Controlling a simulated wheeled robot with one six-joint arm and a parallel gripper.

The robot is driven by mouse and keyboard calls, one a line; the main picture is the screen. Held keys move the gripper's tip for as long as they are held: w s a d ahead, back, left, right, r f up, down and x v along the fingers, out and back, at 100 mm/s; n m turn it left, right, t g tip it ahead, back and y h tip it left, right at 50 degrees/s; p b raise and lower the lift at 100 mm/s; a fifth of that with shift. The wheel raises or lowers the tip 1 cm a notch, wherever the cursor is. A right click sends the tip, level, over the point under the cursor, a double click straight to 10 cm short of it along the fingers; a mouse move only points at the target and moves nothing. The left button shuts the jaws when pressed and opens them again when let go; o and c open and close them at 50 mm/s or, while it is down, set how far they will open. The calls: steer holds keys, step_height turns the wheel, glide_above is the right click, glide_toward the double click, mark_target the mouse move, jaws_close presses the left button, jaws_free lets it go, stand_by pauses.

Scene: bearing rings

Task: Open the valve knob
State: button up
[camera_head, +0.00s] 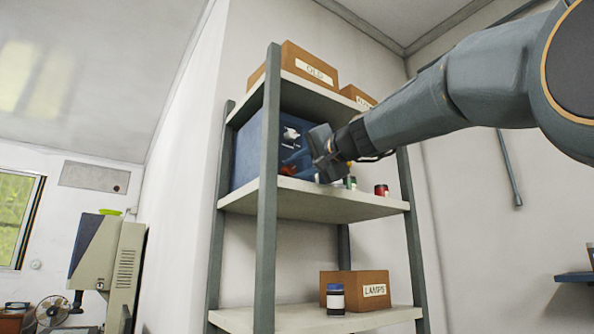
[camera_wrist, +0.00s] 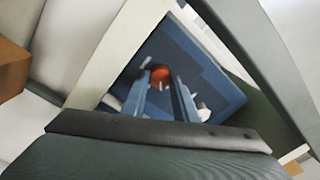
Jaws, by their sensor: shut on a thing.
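The valve knob, a round orange-red piece (camera_wrist: 160,74), sits on the face of a blue box (camera_head: 256,152). In the wrist view the blue panel (camera_wrist: 208,72) fills the middle, behind my fingers. My gripper (camera_wrist: 163,83) is shut on the knob, with one finger on either side of it. In the head view my gripper (camera_head: 305,158) reaches in from the right at the box's front and hides part of it. A bit of orange shows beside the fingers there; how far the knob is turned cannot be told.
The box stands on the middle board (camera_head: 310,200) of a grey shelf rack, between its posts (camera_head: 268,200). A red can (camera_head: 381,190) stands right of my gripper. Cardboard boxes (camera_head: 305,65) are above; a lamps box (camera_head: 355,290) and a dark jar (camera_head: 335,299) are below.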

steer(key=m, duration=0.4)
steer(key=shift+m, duration=0.4)
steer(key=shift+m+h+p, duration=0.3)
steer(key=shift+m+p, duration=0.45)
steer(key=shift+m, duration=1.25)
steer(key=shift+f, duration=0.1)
steer(key=o, duration=1.1)
steer(key=shift+c, duration=0.2)
steer(key=b+v, duration=0.2)
steer(key=v, duration=0.5)
steer(key=shift+s+d+f+b, duration=0.15)
steer(key=shift+s+b, duration=0.2)
